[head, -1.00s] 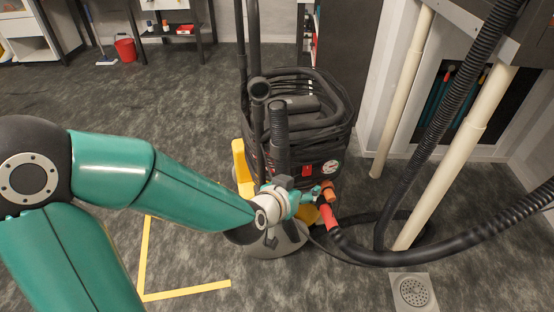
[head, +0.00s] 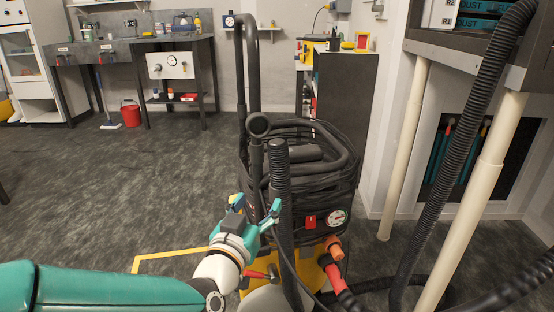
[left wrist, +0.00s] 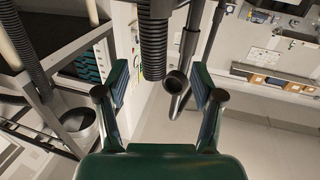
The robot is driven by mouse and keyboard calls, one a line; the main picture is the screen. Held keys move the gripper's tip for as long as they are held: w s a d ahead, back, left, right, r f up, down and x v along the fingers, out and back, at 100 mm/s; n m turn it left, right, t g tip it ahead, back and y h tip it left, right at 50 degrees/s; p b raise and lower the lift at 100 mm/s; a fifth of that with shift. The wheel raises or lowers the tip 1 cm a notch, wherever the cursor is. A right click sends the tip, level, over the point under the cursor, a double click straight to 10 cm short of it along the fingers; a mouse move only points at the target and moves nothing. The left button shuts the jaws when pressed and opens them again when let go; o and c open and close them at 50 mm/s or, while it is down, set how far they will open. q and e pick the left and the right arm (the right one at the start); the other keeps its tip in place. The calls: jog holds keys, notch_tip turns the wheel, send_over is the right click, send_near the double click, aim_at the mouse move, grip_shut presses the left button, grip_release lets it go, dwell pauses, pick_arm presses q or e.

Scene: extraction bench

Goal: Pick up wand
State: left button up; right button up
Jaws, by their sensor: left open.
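What looks like the wand is a dark upright tube (head: 257,160) with a round open top, standing at the front of the black extraction machine (head: 318,190). In the left wrist view a dark tube with an open end (left wrist: 176,82) shows between the fingers, farther off. My left gripper (head: 254,210) is open, low in front of the machine and close to the tube's lower part; I cannot tell whether it touches. In the left wrist view the open left gripper (left wrist: 160,76) has nothing between its pads. My right gripper is not in view.
A ribbed black hose (head: 279,190) stands just right of the tube. An orange-ended hose (head: 338,275) runs off low right. Cream posts (head: 470,190) and a shelf stand at the right. A red bucket (head: 130,113) is far left.

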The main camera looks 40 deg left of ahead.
aim_at(276, 177)
pick_arm(q)
jog(key=p+x, duration=0.3)
jog(key=x, duration=0.4)
jog(key=shift+d+f, duration=0.1)
jog(key=shift+d+b+x, duration=0.1)
jog(key=shift+b+x, duration=0.15)
jog(key=shift+x, duration=1.2)
jog(key=shift+d+b+x, duration=0.15)
jog(key=shift+b+x, duration=0.1)
jog(key=shift+x, duration=1.25)
grip_shut()
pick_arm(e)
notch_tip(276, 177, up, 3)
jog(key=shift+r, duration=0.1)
